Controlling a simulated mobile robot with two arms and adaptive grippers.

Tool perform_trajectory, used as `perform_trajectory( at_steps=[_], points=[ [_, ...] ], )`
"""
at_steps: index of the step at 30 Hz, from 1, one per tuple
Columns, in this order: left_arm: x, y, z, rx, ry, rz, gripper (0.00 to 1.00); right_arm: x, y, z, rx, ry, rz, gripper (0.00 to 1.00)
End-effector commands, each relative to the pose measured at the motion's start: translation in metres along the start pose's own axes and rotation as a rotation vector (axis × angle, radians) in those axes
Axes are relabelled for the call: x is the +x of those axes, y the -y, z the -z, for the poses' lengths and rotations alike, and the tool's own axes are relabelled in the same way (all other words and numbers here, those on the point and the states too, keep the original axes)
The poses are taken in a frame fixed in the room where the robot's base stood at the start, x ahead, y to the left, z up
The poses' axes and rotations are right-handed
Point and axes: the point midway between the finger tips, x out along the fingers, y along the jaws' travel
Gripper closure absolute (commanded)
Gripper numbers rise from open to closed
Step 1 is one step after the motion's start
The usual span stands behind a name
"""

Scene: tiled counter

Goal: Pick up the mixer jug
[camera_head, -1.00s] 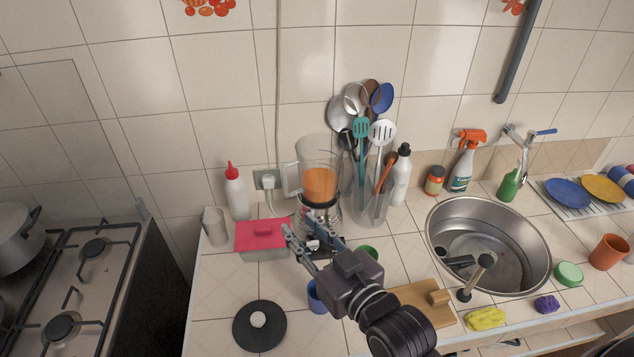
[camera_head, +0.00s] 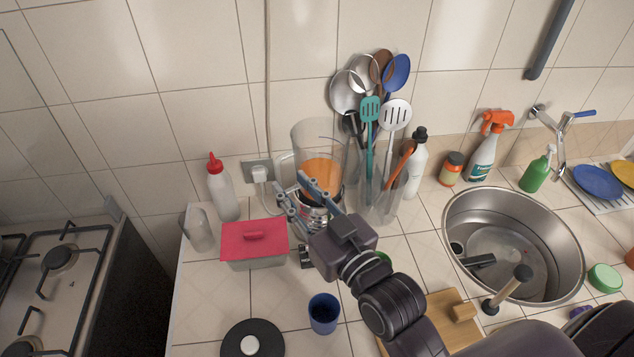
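The mixer jug (camera_head: 319,148) is a clear jug with orange contents, upright on its silver mixer base at the back of the counter. Its clear handle (camera_head: 285,169) is on the left side. My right gripper (camera_head: 291,190) reaches in from the lower right, its fingers spread in front of the jug's lower part. The fingers overlap the jug and the base in the picture; I cannot tell whether they touch. The gripper holds nothing visible. My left gripper is not in view.
A red-lidded box (camera_head: 253,238) and a red-capped bottle (camera_head: 221,188) stand left of the mixer. A clear utensil holder (camera_head: 378,205) stands close on its right. A blue cup (camera_head: 323,314) stands in front. The sink (camera_head: 514,243) is at right, the stove (camera_head: 60,285) at left.

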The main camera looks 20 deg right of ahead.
Motion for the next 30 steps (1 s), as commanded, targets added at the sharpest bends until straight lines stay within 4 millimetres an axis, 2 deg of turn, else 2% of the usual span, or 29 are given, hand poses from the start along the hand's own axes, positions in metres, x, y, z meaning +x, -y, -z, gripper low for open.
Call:
perform_trajectory(
  at_steps=[1,4,10,18,30],
  points=[
    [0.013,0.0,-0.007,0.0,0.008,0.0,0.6,0.0,0.0,-0.013,0.0,0.0,0.0,0.71],
    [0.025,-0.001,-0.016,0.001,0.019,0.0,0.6,0.0,0.0,-0.025,0.0,0.0,0.0,0.71],
    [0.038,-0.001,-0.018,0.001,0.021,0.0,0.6,0.001,0.0,-0.039,0.0,0.0,0.0,0.71],
    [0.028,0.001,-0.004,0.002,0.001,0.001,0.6,0.025,-0.001,-0.036,-0.001,-0.002,0.0,0.71],
    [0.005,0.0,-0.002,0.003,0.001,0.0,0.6,0.072,-0.006,-0.038,0.001,-0.001,0.0,0.71]
  ],
)
